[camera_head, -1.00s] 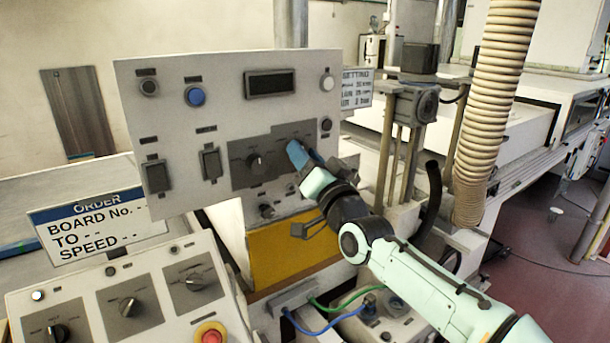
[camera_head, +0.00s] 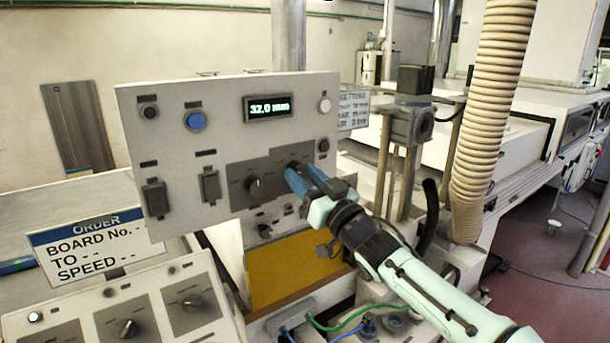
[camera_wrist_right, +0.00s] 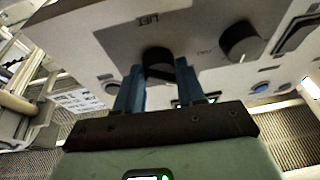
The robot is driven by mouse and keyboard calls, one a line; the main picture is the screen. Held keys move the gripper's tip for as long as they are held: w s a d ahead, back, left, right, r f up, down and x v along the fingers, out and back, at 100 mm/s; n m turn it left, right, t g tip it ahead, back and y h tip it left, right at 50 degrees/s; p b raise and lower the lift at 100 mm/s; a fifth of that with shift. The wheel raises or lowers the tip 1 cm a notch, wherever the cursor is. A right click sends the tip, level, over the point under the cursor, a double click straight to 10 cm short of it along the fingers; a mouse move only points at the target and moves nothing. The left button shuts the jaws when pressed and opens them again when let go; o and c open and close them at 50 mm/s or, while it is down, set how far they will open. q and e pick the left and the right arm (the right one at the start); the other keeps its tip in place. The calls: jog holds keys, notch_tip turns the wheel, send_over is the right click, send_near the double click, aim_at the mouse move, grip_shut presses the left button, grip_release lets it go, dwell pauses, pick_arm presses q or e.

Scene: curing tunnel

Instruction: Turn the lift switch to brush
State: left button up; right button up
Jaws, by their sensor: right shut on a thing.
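The lift switch is a dark round knob (camera_wrist_right: 158,62) on the grey control panel (camera_head: 225,130). In the right wrist view it sits between my blue fingertips, and an upside-down label that seems to read LIFT is near it. My right gripper (camera_head: 297,178) is shut on this knob, coming from the lower right in the head view. There the fingers hide most of the knob, so its pointer and position marks cannot be read. My left gripper is not in view.
A second black knob (camera_head: 254,186) is just left of my fingers, also in the wrist view (camera_wrist_right: 241,42). The lit display (camera_head: 268,106) reads 32.0 mm. A blue button (camera_head: 195,121) and an ORDER sign (camera_head: 98,243) are further left. A ribbed hose (camera_head: 490,120) hangs at right.

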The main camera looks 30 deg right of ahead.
dwell(0.3)
jog(key=o, duration=1)
jog(key=shift+o, duration=0.2)
jog(key=b+v, duration=0.3)
jog(key=v, duration=1)
jog(key=shift+s, duration=0.2)
